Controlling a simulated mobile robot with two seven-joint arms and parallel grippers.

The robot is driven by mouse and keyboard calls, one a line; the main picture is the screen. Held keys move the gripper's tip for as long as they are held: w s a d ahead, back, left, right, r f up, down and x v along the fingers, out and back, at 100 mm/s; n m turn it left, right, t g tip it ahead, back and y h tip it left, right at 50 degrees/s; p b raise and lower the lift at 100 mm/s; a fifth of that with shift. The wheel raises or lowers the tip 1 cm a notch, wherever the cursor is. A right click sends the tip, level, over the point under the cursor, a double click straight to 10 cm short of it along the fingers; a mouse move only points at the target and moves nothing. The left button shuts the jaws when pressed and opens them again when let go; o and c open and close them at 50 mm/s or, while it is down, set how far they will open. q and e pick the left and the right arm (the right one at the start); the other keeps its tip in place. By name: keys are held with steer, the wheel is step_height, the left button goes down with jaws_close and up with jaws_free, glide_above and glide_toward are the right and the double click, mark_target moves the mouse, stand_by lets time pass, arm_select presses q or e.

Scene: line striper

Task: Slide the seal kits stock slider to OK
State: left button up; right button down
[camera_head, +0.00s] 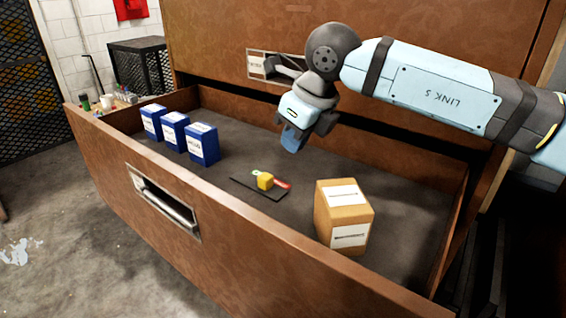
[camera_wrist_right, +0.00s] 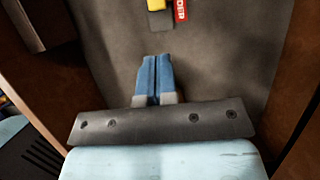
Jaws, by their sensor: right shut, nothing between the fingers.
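The stock slider is a flat dark plate (camera_head: 258,189) on the drawer floor, with a yellow knob (camera_head: 265,181) on it. A red label (camera_head: 283,184) lies to the right of the knob, and a bit of green (camera_head: 255,174) shows at its left. In the right wrist view the yellow knob (camera_wrist_right: 157,4) and red label (camera_wrist_right: 181,10) are cut by the top edge. I cannot read OK in either view. My right gripper (camera_head: 291,143) is shut and empty above the drawer floor, behind the slider and apart from it. Its blue fingers (camera_wrist_right: 155,62) are together. My left gripper is not in view.
The slider lies inside an open brown drawer (camera_head: 120,160). Three blue boxes (camera_head: 203,144) stand left of it, and a cardboard box (camera_head: 343,215) stands close on its right. The drawer's front wall has a handle (camera_head: 165,202). Drawer floor between gripper and slider is clear.

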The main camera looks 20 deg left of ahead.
steer(key=p, duration=0.2)
glide_above(271, 192)
steer(key=d, duration=0.2)
steer(key=f, duration=0.9)
steer(key=shift+s, duration=0.35)
